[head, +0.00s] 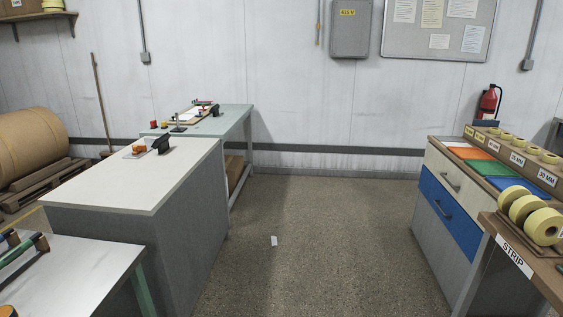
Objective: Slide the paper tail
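No paper tail can be made out for certain. A large brown paper roll (32,143) lies on a wooden pallet (45,181) at the far left, and no loose end shows on it. A small white piece (274,241) lies on the floor near the middle; I cannot tell what it is. A board with a whitish sheet (187,115) lies on the green-grey table (228,121) at the back. Neither of my grippers is in view.
A white-topped grey counter (95,186) stands left, with black and orange items on it. A metal-topped table (85,268) is at front left. A drawer cabinet (445,215) and a STRIP shelf with tape rolls (541,226) stand right. The floor between is mostly clear.

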